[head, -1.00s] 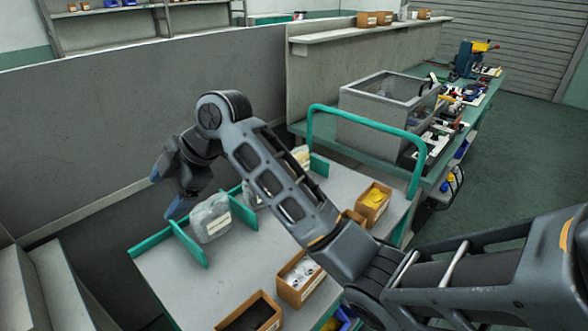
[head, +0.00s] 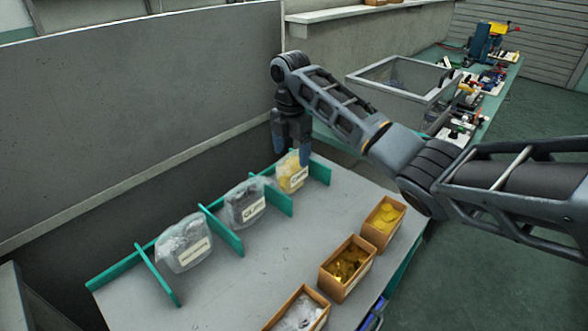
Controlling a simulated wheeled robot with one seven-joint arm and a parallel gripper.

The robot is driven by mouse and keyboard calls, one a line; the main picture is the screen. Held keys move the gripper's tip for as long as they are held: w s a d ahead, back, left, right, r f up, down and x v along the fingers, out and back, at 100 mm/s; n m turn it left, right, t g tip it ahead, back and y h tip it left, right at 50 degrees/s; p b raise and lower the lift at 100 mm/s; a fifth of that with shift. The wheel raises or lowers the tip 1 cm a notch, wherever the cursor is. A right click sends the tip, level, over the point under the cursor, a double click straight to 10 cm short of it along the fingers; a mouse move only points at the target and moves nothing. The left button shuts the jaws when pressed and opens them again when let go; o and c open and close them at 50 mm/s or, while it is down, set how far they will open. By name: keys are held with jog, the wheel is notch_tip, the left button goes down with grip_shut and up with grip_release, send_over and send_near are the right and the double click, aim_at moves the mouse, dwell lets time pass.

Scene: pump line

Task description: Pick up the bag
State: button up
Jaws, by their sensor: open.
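Three clear bags with white labels stand in a row between green dividers on a grey cart top. The left bag (head: 183,246) has greyish contents, the middle bag (head: 244,203) dark contents, and the right bag (head: 292,173) yellow contents. My gripper (head: 291,156) points down at the right bag, its open fingers at the bag's upper part. One finger is left of the bag's top and the other is at its right. I cannot tell whether they touch it. The left and middle bags are clear of my gripper.
Green dividers (head: 222,231) stand between the bags. Open boxes with yellow parts (head: 383,221), brass-coloured parts (head: 347,264) and pale parts (head: 299,312) line the cart's near right side. A grey partition (head: 140,110) rises behind. A grey open-topped bin (head: 400,88) stands beyond my arm.

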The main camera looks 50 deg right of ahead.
jog(key=shift+f+p, duration=0.45)
jog(key=shift+f, duration=1.95)
jog(key=shift+c, duration=0.4)
jog(key=c, duration=0.9)
jog(key=shift+c, duration=0.2)
jog(key=shift+r, duration=0.15)
jog(key=shift+r, duration=0.6)
notch_tip(320, 180, up, 3)
jog(key=shift+d+f+b, duration=0.1)
jog(key=shift+b, duration=0.4)
jog(key=s+d+r+p, duration=0.1)
jog(key=s+d+r, duration=0.5)
jog(key=s, duration=0.3)
jog(key=shift+d+r, duration=0.4)
jog(key=shift+d, duration=0.1)
